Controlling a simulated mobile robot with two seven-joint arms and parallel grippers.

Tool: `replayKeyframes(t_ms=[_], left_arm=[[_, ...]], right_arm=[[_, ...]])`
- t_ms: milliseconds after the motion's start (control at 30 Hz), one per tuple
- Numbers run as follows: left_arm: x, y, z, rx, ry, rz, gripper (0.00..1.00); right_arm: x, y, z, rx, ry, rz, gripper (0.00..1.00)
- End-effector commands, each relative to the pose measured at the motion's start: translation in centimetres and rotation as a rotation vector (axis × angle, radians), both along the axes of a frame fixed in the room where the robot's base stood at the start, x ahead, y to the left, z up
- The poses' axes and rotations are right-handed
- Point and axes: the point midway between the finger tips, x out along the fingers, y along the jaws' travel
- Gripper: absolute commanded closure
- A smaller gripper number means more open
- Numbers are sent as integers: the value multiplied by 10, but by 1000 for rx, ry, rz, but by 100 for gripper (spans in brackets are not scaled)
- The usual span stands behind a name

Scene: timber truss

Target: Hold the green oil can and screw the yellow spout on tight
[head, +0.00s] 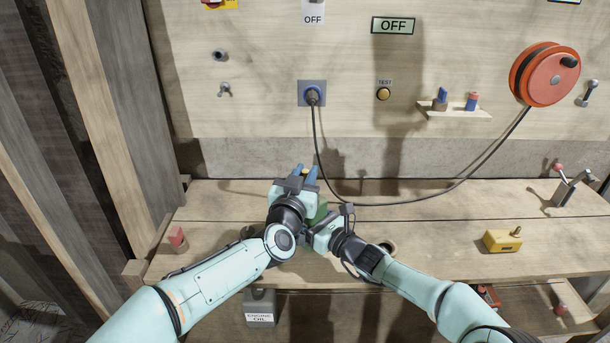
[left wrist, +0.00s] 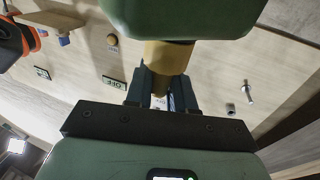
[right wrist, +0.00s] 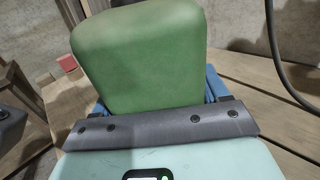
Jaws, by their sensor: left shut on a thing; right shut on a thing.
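The green oil can (head: 321,209) is mostly hidden by my arms in the head view. It fills the middle of the right wrist view (right wrist: 140,60) and the top of the left wrist view (left wrist: 185,17). My right gripper (right wrist: 158,92) is shut on the can, with a blue finger on either side. The yellow spout (left wrist: 167,56) meets the can in the left wrist view. My left gripper (left wrist: 163,88) is shut on the spout; in the head view its blue fingertips (head: 305,172) show above the can. The joint between spout and can is too dark to judge how tight it is.
A dark cable (head: 430,200) hangs from a wall socket (head: 312,93) behind my grippers to an orange reel (head: 545,75). A yellow block (head: 503,240) stands on the bench (head: 440,225) at right. A grey engine oil container (head: 260,308) is below the front edge.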

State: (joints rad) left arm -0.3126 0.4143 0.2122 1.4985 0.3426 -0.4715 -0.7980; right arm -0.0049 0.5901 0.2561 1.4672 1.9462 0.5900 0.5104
Motion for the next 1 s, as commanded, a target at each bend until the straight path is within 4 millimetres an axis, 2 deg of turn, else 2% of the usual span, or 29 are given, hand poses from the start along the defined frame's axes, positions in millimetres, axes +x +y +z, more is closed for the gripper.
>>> replayKeyframes(t_ms=[567, 600, 833, 867, 900, 933, 1000], left_arm=[[2, 5, -2, -2, 7, -286, 100], [1, 0, -4, 0, 10, -308, 100], [-1, -2, -5, 4, 8, -306, 100], [-1, -3, -5, 4, 8, -307, 74], [-1, -3, -5, 4, 8, -307, 61], [-1, -3, -5, 4, 8, -307, 51], [-1, -3, -5, 4, 8, -306, 47]], right_arm=[[0, 0, 0, 1, -1, 0, 100], [0, 0, 0, 1, -1, 0, 100], [0, 0, 0, 1, -1, 0, 100], [0, 0, 0, 1, -1, 0, 100], [0, 0, 0, 1, -1, 0, 100], [0, 0, 0, 1, -1, 0, 100], [0, 0, 0, 1, -1, 1, 100]])
